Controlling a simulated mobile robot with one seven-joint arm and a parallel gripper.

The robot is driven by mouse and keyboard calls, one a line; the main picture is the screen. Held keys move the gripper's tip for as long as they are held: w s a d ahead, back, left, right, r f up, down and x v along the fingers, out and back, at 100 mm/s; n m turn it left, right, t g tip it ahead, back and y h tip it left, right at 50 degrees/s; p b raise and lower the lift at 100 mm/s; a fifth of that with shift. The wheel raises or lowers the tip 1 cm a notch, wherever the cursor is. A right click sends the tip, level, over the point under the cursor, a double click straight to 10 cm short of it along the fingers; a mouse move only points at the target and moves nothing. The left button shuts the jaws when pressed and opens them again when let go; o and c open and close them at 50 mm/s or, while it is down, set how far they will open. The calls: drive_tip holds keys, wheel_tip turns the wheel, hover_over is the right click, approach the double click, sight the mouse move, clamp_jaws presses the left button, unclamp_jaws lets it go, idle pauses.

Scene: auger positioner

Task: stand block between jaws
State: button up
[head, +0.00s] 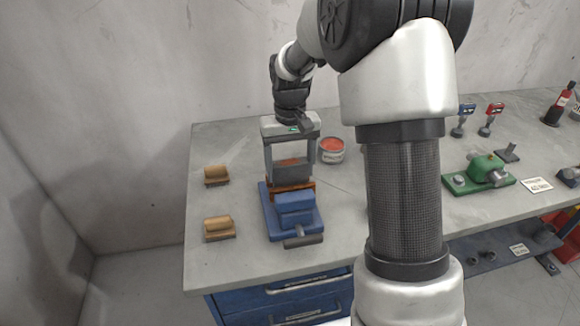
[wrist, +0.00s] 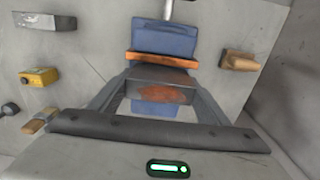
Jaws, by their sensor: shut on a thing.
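A blue vise (head: 295,207) with an orange jaw (head: 292,187) stands on the bench, its handle toward the front. My gripper (head: 291,168) is above the vise's rear part, fingers pointing down. It is shut on a grey block with a rust-orange patch (head: 292,163). In the wrist view, the block (wrist: 160,86) spans between my two fingers (wrist: 158,92). The orange jaw (wrist: 162,60) and blue vise body (wrist: 165,38) lie just beyond it. Blue base shows below the block. The block's lower end is hidden in the head view; I cannot tell whether it touches the vise.
Two tan wooden-topped pieces (head: 216,175) (head: 219,228) lie left of the vise. A can with red contents (head: 332,151) stands close to the right of my gripper. A green vise (head: 482,171) is farther right. Bare bench (head: 250,270) lies in front.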

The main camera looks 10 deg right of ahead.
sight(290, 178)
drive_tip(key=shift+w+f+b, duration=0.1)
drive_tip(key=shift+f+b, duration=0.8)
drive_tip(key=shift+f, duration=0.6)
drive_tip(key=o, duration=1.9)
drive_tip(key=shift+o, duration=1.3)
drive_tip(key=shift+s+f, duration=0.1)
drive_tip(key=shift+s, duration=0.1)
wheel_tip(290, 178, up, 18)
drive_tip(key=p, duration=0.1)
drive_tip(key=shift+f, duration=0.2)
